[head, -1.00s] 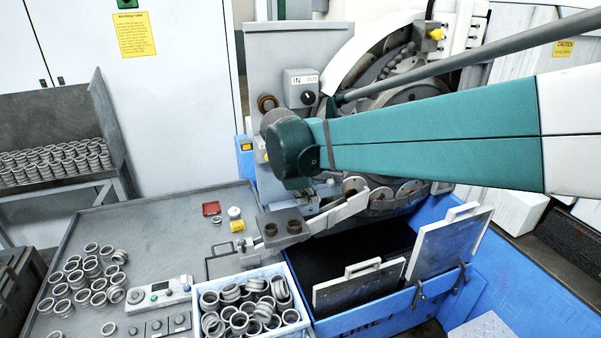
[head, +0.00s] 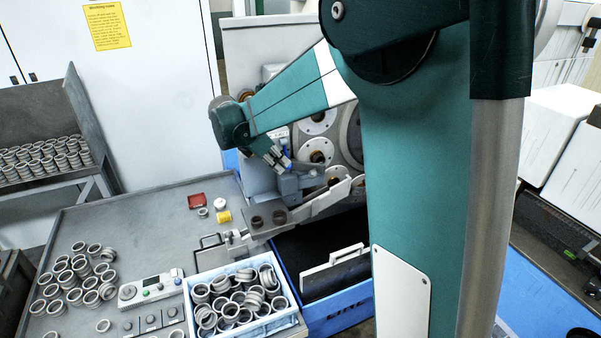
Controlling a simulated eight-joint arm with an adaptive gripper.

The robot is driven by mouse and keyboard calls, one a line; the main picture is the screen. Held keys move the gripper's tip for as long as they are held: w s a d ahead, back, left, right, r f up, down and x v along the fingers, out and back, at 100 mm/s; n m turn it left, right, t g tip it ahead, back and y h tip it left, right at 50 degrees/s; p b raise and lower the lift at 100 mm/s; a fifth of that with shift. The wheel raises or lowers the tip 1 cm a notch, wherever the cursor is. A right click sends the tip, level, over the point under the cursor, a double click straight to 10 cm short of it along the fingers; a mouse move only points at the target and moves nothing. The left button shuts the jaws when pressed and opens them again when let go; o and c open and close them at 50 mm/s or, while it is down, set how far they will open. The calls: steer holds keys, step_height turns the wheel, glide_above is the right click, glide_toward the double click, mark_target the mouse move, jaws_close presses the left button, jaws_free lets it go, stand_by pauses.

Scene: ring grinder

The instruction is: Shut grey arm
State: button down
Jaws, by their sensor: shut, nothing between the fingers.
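The ring grinder's grey arm (head: 312,205) shows in the head view, below the round wheels. It slants up to the right from a grey block with dark round holes (head: 268,218). Whether it is fully open or partly swung in cannot be told. My gripper (head: 284,164) points down and to the right, just above the grey block part of the machine. It is small in the picture, shut and empty. I cannot tell whether it touches the machine. My own green arm hides the grinder's right side.
A white crate of metal rings (head: 192,284) stands at the front of the grey table (head: 130,225). Loose rings (head: 75,275) and a control box (head: 150,290) lie left of it. A blue bin (head: 340,318) sits below the grinder. The table's middle is clear.

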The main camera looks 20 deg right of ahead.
steer(key=shift+w, duration=0.35)
steer(key=shift+d+f, duration=0.1)
steer(key=shift+f, duration=0.1)
steer(key=d+r+p+x, duration=0.1)
steer(key=d+x, duration=0.1)
steer(key=x, duration=1.1)
steer(key=shift+w+r, duration=0.2)
steer(key=shift+r, duration=0.1)
